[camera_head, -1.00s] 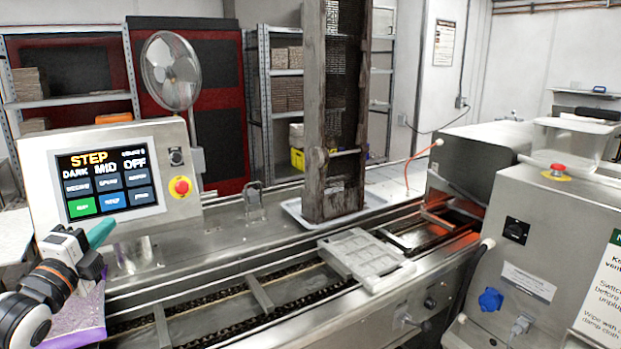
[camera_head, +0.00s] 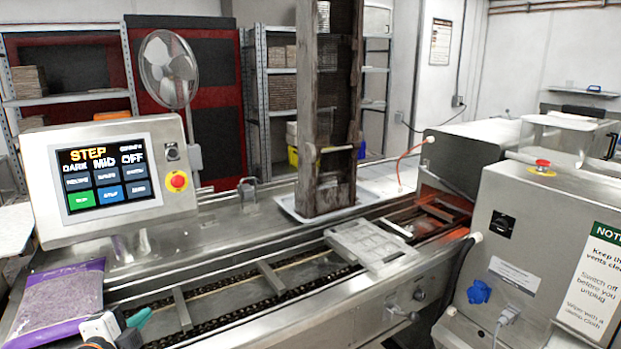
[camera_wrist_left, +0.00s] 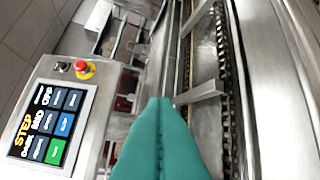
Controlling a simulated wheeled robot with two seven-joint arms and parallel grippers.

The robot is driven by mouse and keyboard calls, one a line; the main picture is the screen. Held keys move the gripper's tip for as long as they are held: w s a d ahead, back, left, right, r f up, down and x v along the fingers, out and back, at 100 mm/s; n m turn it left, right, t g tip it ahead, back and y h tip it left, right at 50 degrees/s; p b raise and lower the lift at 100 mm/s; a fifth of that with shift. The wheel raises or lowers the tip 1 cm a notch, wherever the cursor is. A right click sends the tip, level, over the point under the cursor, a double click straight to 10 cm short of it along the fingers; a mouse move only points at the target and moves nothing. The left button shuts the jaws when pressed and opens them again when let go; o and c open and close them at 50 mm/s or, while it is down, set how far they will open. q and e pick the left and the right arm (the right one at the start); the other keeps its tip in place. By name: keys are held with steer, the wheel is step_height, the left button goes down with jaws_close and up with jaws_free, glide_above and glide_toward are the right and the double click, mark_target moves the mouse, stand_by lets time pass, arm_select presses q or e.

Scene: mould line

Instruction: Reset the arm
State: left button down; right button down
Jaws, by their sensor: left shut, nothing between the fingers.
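My left gripper (camera_head: 139,318) is low at the left front in the head view, over the near end of the conveyor and beside a purple bag (camera_head: 58,300). Its green fingers are together and hold nothing; they also show in the left wrist view (camera_wrist_left: 162,105), pointing along the conveyor. The control panel (camera_head: 110,178) with its lit touch screen stands above and to the left, apart from the gripper. My right gripper is in neither view.
A conveyor (camera_head: 220,297) with dark chains runs from front left to back right, with a grey mould (camera_head: 368,245) on it. A tall dark frame (camera_head: 328,110) stands behind it. A steel machine (camera_head: 545,250) with a red button stands at the right.

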arm_select(q)
steer(key=s+d+f+n+g, duration=0.3)
steer(key=s+f, duration=0.2)
steer(key=f, duration=0.2)
steer(key=s+d+f+n+g, duration=0.2)
steer(key=s+d+f+n, duration=0.1)
steer(key=s+f, duration=0.25)
steer(key=s+d+f+n+g, duration=0.3)
steer(key=s+f, duration=0.1)
steer(key=s, duration=0.5)
steer(key=s+d+f+n+g, duration=0.2)
steer(key=s+f+n+g, duration=0.2)
steer(key=s, duration=0.5)
step_height(320, 180, down, 28)
steer(key=s+g+b, duration=0.1)
steer(key=b, duration=0.1)
steer(key=s+a+f+g+b, duration=0.1)
steer(key=s+a+f, duration=0.2)
steer(key=s+f, duration=1.4)
steer(key=shift+f+y+b, duration=0.4)
steer(key=shift+f, duration=0.25)
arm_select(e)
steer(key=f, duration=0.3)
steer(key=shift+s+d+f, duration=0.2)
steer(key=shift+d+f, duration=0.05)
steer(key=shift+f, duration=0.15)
